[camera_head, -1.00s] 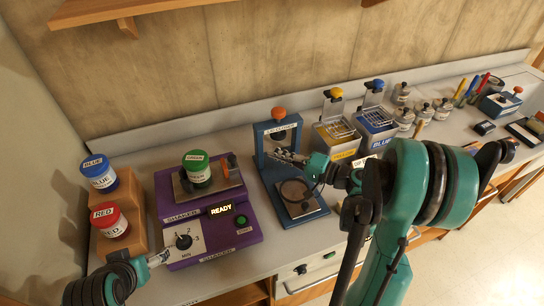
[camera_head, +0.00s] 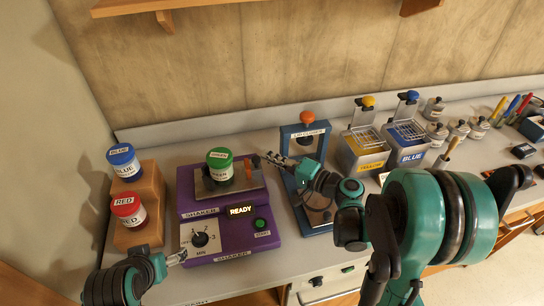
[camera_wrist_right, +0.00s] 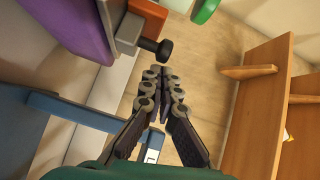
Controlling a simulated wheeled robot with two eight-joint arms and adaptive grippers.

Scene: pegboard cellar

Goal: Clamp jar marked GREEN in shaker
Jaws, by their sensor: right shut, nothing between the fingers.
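The jar marked GREEN (camera_head: 220,170), white with a green lid, stands upright on the metal plate of the purple shaker (camera_head: 184,200). A sliver of its green lid (camera_wrist_right: 206,10) shows at the top of the right wrist view. An orange clamp part (camera_head: 255,162) is on the plate to the jar's right. My right gripper (camera_head: 273,158) is shut and empty, just right of that part. In the right wrist view its fingertips (camera_wrist_right: 160,76) are together just below a black knob (camera_wrist_right: 155,48). My left gripper (camera_head: 178,258) is beside the shaker's dial; its jaws are too small to read.
The shaker's display (camera_head: 240,210) reads READY. A wooden stand (camera_head: 150,235) at left holds the BLUE jar (camera_head: 124,163) and RED jar (camera_head: 128,210). The blue lid closer (camera_head: 314,133) stands right of the shaker, behind my right forearm. Yellow (camera_head: 368,163) and blue bins stand farther right.

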